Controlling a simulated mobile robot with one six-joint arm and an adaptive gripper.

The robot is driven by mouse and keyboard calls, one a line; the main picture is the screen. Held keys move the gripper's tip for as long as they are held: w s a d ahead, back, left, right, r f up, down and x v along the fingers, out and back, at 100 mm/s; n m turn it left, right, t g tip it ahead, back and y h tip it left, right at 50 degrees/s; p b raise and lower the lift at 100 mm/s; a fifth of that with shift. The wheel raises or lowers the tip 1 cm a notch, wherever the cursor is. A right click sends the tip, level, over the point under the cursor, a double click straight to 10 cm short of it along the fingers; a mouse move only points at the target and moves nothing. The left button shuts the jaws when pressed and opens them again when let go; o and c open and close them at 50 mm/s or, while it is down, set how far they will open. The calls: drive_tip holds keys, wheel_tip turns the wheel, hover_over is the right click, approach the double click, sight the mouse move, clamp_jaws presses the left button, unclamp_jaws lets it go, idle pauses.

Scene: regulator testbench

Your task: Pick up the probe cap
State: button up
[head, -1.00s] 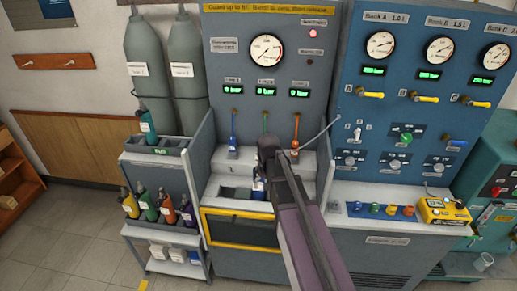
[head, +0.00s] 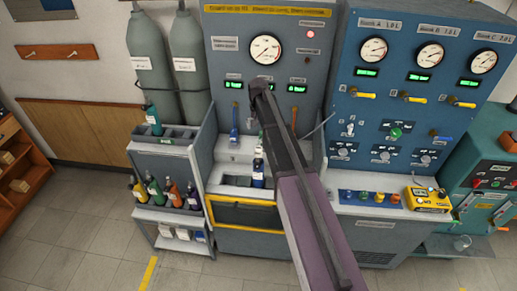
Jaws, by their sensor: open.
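My gripper (head: 262,90) is raised in front of the grey bench panel, below its large round gauge. It is open, seen from behind and above, and I see nothing held in it. I cannot make out with certainty which thing is the probe cap. My gripper is well away from these, up and to the left.
A dark blue bottle (head: 258,173) stands in the grey bench, below my gripper. Several coloured bottles stand in the left rack (head: 160,215), with a teal bottle (head: 151,119) above. A teal machine (head: 485,180) stands at the right. The floor (head: 90,235) at front left is clear.

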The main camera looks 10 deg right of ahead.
sight(258, 148)
drive_tip(key=shift+f, duration=0.2)
wheel_tip(258, 148, down, 8)
drive_tip(key=b, duration=0.8)
drive_tip(key=shift+f+b, duration=0.1)
drive_tip(key=shift+b, duration=0.25)
idle(0.4)
drive_tip(key=shift+s+a+f+b, duration=0.1)
drive_tip(key=shift+s+f+b, duration=0.05)
drive_tip(key=shift+f+b, duration=1.2)
drive_tip(key=shift+s+f+b, duration=0.1)
drive_tip(key=shift+f+b, duration=1.15)
drive_tip(key=shift+f, duration=0.05)
clamp_jaws()
